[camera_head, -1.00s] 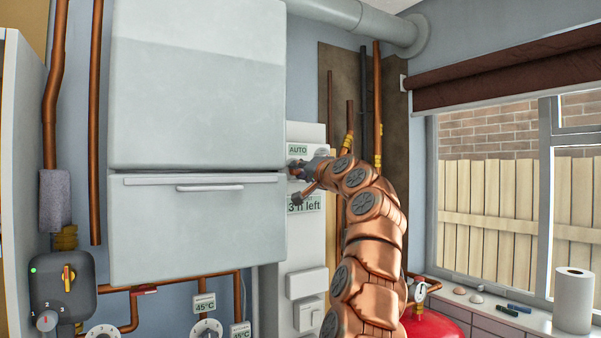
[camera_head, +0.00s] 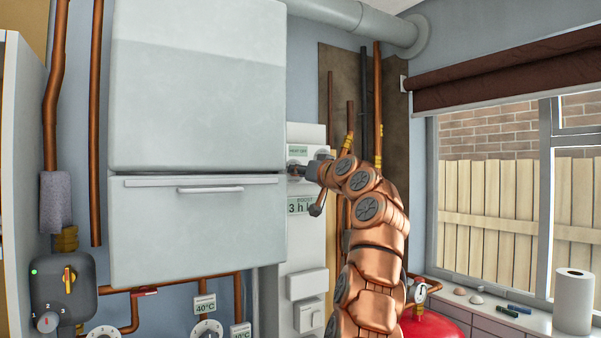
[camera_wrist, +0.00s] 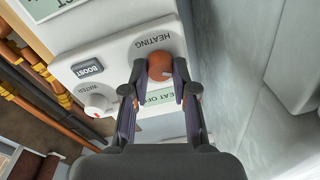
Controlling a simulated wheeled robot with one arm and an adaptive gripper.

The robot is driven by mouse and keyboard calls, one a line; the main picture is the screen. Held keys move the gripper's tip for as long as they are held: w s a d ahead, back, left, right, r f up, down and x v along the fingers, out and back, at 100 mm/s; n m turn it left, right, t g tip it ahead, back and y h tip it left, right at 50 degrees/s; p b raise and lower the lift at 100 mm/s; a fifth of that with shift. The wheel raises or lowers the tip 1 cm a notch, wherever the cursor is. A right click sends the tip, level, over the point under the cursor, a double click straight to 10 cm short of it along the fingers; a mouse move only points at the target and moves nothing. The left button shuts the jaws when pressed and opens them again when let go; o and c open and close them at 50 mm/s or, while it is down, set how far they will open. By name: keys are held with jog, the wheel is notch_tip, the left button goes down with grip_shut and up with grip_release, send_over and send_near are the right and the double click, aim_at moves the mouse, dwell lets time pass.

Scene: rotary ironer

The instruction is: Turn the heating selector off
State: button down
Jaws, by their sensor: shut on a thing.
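The heating selector (camera_wrist: 159,64) is a round orange-brown knob on a white dial marked HEATING in the wrist view. My gripper (camera_wrist: 160,75) has one finger on each side of the knob and is shut on it. The knob's pointer is hard to make out. A small green display beside the dial, partly covered by my fingers in the wrist view, reads HEAT OFF (camera_head: 298,152) in the head view. In the head view my gripper (camera_head: 302,171) is at the upper part of the white control panel (camera_head: 303,260), and the knob is mostly hidden.
A BOOST button (camera_wrist: 88,69) and a WATER knob (camera_wrist: 98,102) sit beside the heating dial. A large white boiler (camera_head: 195,220) stands close to the left of the panel. Copper pipes (camera_head: 377,100) run to its right, and a red vessel (camera_head: 435,327) is lower right.

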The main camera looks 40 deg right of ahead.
jog(key=shift+w+f, duration=0.1)
jog(key=shift+f, duration=0.05)
jog(key=c, duration=0.9)
grip_release()
jog(key=shift+s, duration=0.2)
jog(key=s, duration=1.1)
jog(key=shift+s+f, duration=0.2)
jog(key=shift+s, duration=0.15)
